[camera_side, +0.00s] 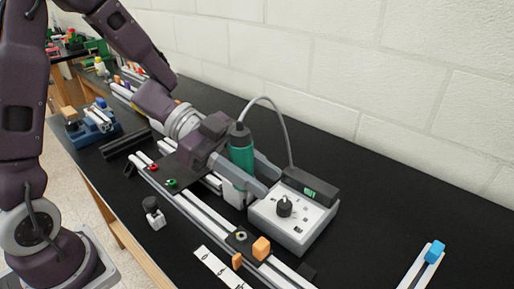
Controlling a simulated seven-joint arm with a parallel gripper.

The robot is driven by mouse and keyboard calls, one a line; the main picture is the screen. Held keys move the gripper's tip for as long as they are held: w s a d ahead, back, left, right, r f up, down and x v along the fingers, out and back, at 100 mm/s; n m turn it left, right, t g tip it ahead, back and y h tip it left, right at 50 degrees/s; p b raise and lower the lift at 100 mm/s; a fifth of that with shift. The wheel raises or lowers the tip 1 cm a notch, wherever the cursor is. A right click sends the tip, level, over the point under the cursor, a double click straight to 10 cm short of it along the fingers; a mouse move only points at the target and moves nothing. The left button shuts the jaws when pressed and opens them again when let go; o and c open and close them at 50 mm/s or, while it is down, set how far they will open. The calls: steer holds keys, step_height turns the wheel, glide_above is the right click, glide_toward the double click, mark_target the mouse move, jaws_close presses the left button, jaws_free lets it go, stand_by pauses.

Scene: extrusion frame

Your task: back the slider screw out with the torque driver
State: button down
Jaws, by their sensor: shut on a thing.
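The torque driver (241,155) is an upright teal tool with a black top and a grey cable. My gripper (258,178) comes in from the upper left and is shut on it, with the grey fingers around its lower part. The driver's tip is hidden behind the fingers and rail. A dark slider block (239,241) with a pale ring-like screw head sits on the aluminium extrusion rail (201,211), nearer the camera than the driver and apart from it. I cannot tell for certain that this is the slider screw.
A driver control box (295,222) with a black knob and a green display, apparently reading OUT, stands right of the driver. Orange blocks (261,248) sit by the rail. A small black-topped part (154,212) lies at front left. A blue-ended bar (433,251) is far right; the table around it is clear.

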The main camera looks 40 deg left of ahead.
steer(key=shift+s+d+m+g, duration=0.35)
steer(key=shift+s+g, duration=0.1)
steer(key=shift+s, duration=0.2)
steer(key=shift+s+d+m+g, duration=0.2)
steer(key=shift+s+m+g, duration=0.2)
steer(key=shift+s, duration=0.2)
steer(key=shift+f, duration=2.85)
steer(key=shift+f, duration=0.65)
steer(key=shift+a+r, duration=0.1)
steer(key=shift+r, duration=0.15)
steer(key=shift+r, duration=1.55)
steer(key=shift+r, duration=1.55)
